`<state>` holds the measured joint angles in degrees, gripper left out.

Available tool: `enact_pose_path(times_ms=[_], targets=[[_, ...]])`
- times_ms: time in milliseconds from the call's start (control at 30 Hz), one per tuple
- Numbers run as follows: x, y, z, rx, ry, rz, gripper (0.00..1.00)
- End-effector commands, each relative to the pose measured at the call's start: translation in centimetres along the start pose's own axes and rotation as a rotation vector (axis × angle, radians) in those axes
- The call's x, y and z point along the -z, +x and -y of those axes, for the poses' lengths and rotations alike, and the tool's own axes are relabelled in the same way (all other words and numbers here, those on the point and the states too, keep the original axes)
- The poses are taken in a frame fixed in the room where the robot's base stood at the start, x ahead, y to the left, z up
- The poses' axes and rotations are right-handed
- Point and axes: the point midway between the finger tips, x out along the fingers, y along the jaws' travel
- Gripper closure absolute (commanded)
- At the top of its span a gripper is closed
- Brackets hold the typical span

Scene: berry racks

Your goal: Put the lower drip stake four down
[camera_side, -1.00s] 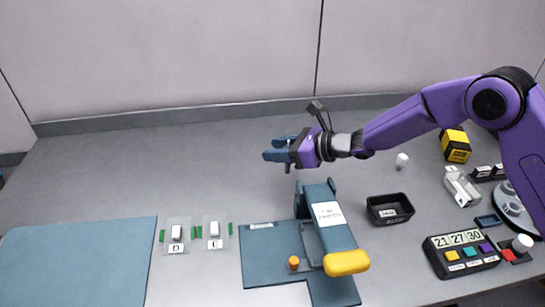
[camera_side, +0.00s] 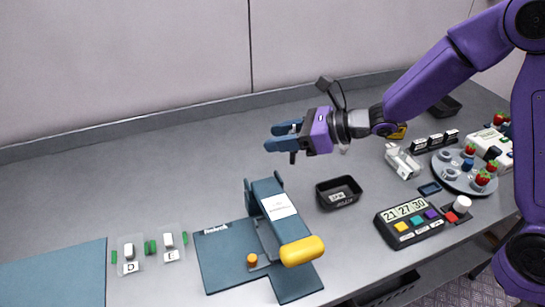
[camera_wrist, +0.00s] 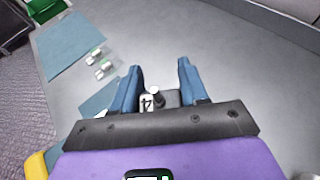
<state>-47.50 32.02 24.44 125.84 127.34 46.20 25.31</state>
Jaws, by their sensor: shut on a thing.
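My gripper (camera_side: 279,137) is held up over the grey bench, behind the blue lever device. Its two blue fingers also show in the wrist view (camera_wrist: 158,68). They are shut on a small dark stake (camera_wrist: 169,98) with a white tag marked 4 (camera_wrist: 147,102), low between the fingers. In the side view a short dark end of the stake (camera_side: 293,158) hangs below the fingers, clear of the bench. Most of the stake is hidden by the fingers and palm.
The blue lever device (camera_side: 218,262) has a yellow handle (camera_side: 302,251) and orange knob. A black tray (camera_side: 338,193) and a button box (camera_side: 409,223) stand right of it. Cards D (camera_side: 130,268) and E (camera_side: 172,256) lie left, beside a blue mat (camera_side: 60,277).

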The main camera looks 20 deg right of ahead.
Motion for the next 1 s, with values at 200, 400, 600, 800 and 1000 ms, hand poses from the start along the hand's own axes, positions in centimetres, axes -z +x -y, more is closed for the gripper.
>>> enact_pose_path(times_ms=[200, 400, 600, 800, 1000], targets=[[2.1, -5.6, 3.7, 0.1, 0.045, 0.0, 0.85], [3.2, -7.8, 5.0, 0.141, 0.065, 0.002, 0.85], [3.5, -5.0, 6.4, 0.141, 0.066, 0.001, 0.85], [3.8, -1.1, 8.3, 0.142, 0.066, 0.001, 0.85], [5.0, 2.3, 9.7, 0.141, 0.068, -0.001, 0.85]])
